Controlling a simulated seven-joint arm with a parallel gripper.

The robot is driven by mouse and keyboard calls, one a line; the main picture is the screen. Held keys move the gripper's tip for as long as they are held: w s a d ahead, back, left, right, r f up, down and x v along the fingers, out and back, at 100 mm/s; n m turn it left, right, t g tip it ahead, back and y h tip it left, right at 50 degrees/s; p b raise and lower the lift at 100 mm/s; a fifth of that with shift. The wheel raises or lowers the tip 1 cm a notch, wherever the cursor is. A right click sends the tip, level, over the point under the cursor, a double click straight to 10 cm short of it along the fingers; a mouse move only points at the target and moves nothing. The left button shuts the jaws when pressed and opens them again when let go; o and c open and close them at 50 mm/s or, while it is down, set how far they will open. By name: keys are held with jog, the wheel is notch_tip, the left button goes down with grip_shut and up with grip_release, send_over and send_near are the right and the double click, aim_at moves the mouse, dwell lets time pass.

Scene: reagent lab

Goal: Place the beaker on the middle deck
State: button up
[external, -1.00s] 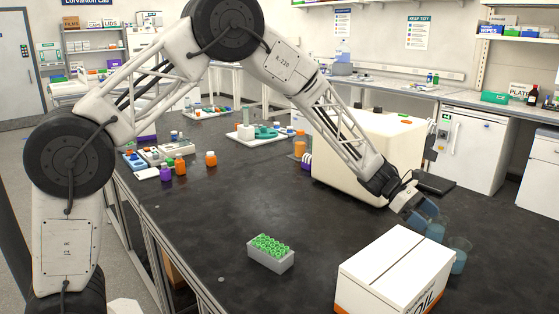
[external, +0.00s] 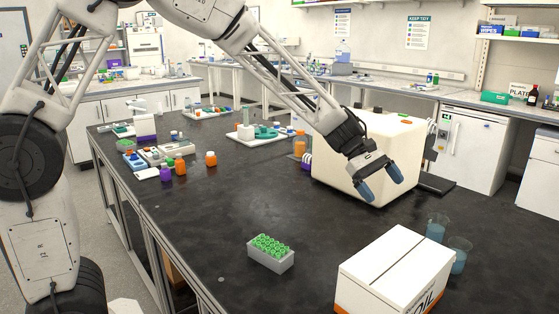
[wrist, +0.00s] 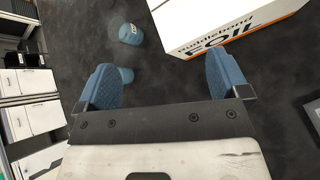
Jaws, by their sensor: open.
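Two clear beakers with blue liquid stand on the black bench at the right in the external view: a rear one (external: 436,229) and a front one (external: 459,257). In the wrist view, one beaker (wrist: 131,34) stands clear ahead of the fingers. The other (wrist: 126,75) is partly hidden by the left finger. My gripper (external: 381,182) has blue fingers and is open and empty. It is in front of the cream box, left of and above the beakers. White trays stand farther back, including a middle one (external: 240,138); I cannot tell which is the middle deck.
A white foil box (external: 395,275) stands in front of the beakers. A large cream box (external: 335,165) is behind my gripper. A grey rack with green-capped tubes (external: 270,258) stands front centre. Orange and purple bottles stand at the left. The bench centre is clear.

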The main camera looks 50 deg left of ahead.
jog(key=s+a+r+m+y, duration=0.35)
jog(key=s+a, duration=0.25)
jog(key=s, duration=0.5)
jog(key=s+a+r+m+y, duration=0.2)
jog(key=s+a+r+m, duration=0.3)
jog(key=s, duration=0.5)
jog(key=s+a+m+t+y, duration=0.1)
jog(key=s+a+m+y, duration=0.1)
jog(key=s+a, duration=0.4)
jog(key=s+a+f+m+t+y, duration=0.1)
jog(key=s+a+m+y, duration=0.2)
jog(key=s, duration=1.2)
jog(key=a, duration=0.3)
jog(key=shift+a, duration=0.2)
